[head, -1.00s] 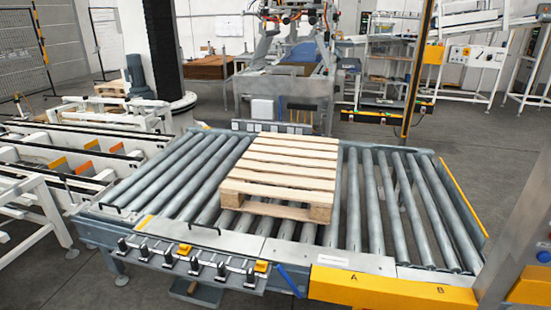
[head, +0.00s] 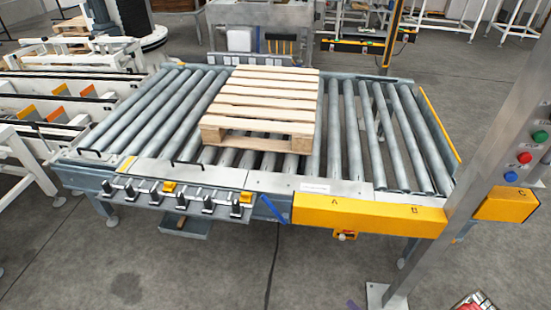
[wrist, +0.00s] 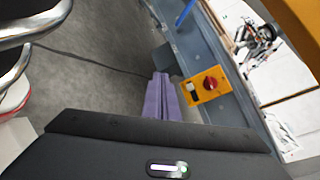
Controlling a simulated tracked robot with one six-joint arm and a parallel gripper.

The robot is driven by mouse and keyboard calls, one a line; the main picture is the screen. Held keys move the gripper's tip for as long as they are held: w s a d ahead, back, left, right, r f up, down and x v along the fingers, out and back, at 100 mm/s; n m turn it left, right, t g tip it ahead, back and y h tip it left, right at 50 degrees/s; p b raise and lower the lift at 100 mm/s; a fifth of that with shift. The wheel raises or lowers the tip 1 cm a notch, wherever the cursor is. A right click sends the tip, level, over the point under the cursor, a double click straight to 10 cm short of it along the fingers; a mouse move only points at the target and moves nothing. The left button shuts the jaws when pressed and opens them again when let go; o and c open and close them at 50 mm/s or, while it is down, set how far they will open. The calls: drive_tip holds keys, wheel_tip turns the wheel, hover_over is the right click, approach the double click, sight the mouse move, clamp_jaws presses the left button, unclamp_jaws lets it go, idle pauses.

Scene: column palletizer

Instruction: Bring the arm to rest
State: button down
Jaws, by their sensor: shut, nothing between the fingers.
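My gripper (wrist: 160,97) shows in the wrist view as two purple fingers held together, with nothing between them. It points toward the side of the roller conveyor's frame, left of a yellow switch box with a red knob (wrist: 208,85). The gripper looks clear of the box, though the exact gap is hard to judge. In the head view only a small purple tip shows at the bottom edge; most of my arm is out of that view.
A wooden pallet (head: 262,104) lies on the roller conveyor (head: 368,140). A yellow panel (head: 370,215) runs along its front edge. A grey post (head: 468,190) with coloured buttons stands at the right. The floor (head: 130,270) in front is mostly open.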

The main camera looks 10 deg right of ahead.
drive_tip(key=a+r+n+g, duration=0.3)
drive_tip(key=r+n+g, duration=0.4)
drive_tip(key=r, duration=1.3)
drive_tip(key=a+r+n+g, duration=0.45)
drive_tip(key=r+g, duration=0.55)
drive_tip(key=r, duration=0.9)
drive_tip(key=s+a+r+n+t+h, duration=0.1)
drive_tip(key=a+r+n+t+h, duration=0.1)
drive_tip(key=a+r, duration=0.3)
drive_tip(key=s+a+r+n+t+h, duration=0.1)
drive_tip(key=a+r+n, duration=0.4)
drive_tip(key=r, duration=0.8)
drive_tip(key=s+a+r+n+t+h, duration=0.1)
drive_tip(key=a+r+n+t+h, duration=0.1)
drive_tip(key=r, duration=0.7)
drive_tip(key=a+n+t, duration=0.1)
drive_tip(key=a+t, duration=0.1)
drive_tip(key=shift+s+a+r+n+h, duration=0.15)
drive_tip(key=shift+s+a+n+h, duration=0.15)
drive_tip(key=shift+a+n, duration=0.1)
